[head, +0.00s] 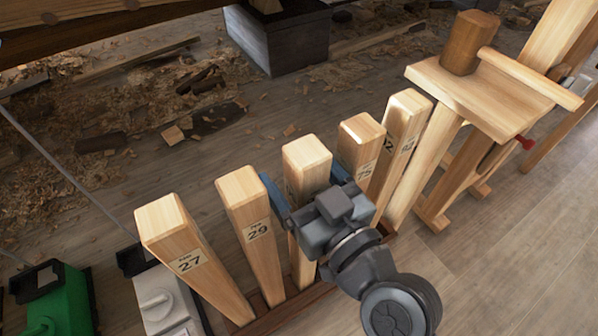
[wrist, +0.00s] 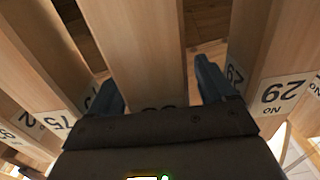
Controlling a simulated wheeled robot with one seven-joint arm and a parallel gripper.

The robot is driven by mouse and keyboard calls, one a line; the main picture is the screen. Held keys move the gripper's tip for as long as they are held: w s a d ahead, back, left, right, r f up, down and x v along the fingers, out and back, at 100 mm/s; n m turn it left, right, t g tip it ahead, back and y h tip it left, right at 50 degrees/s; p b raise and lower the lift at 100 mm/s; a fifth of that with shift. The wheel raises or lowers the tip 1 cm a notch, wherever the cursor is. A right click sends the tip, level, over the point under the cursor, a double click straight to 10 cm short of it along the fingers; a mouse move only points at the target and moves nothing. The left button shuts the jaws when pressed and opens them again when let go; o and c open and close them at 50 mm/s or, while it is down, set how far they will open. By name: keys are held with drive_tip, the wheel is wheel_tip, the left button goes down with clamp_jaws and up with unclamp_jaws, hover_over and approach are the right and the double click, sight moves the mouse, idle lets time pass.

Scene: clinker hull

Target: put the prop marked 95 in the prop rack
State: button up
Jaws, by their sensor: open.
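Several pale wooden props stand in a leaning row along a dark wooden base (head: 268,320), which may be the prop rack. Readable labels include prop 27 (head: 178,235), prop 29 (head: 248,215) and prop 75 (head: 360,135). The number 95 is not clearly readable. My gripper (head: 302,170) is open around the middle prop (head: 305,152), one blue finger on each side. In the wrist view the middle prop (wrist: 140,50) runs between the fingers of my gripper (wrist: 158,80). Its label is mostly hidden by the gripper body, and I cannot tell whether the fingers touch it.
Neighbouring props stand close on both sides of the fingers. Green (head: 62,305) and white (head: 165,300) cases sit at the lower left. A dark block (head: 280,38) and wood scraps lie behind.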

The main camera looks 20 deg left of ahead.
drive_tip(key=shift+f, duration=0.1)
drive_tip(key=v, duration=0.7)
drive_tip(key=shift+s+d, duration=0.25)
drive_tip(key=shift+d, duration=0.05)
idle(0.3)
drive_tip(key=s+d+f+m+t+h, duration=0.2)
drive_tip(key=s+d+f+m+h, duration=0.2)
drive_tip(key=d, duration=0.5)
drive_tip(key=s+d+f+m+t+h, duration=0.1)
drive_tip(key=s+d+f+m+h, duration=0.3)
drive_tip(key=d, duration=0.5)
drive_tip(key=s+d+r+m+h, duration=0.1)
drive_tip(key=s+d+r+h, duration=0.2)
drive_tip(key=s, duration=0.5)
drive_tip(key=s+d+r+m+h, duration=0.1)
drive_tip(key=s+d+r+h, duration=0.15)
drive_tip(key=s+d, duration=0.4)
wheel_tip(320, 180, up, 34)
drive_tip(key=s+a+p, duration=0.1)
drive_tip(key=p, duration=3.3)
drive_tip(key=shift+a+t+h+p, duration=0.25)
drive_tip(key=shift+t+h+p, duration=0.1)
drive_tip(key=shift+t, duration=0.05)
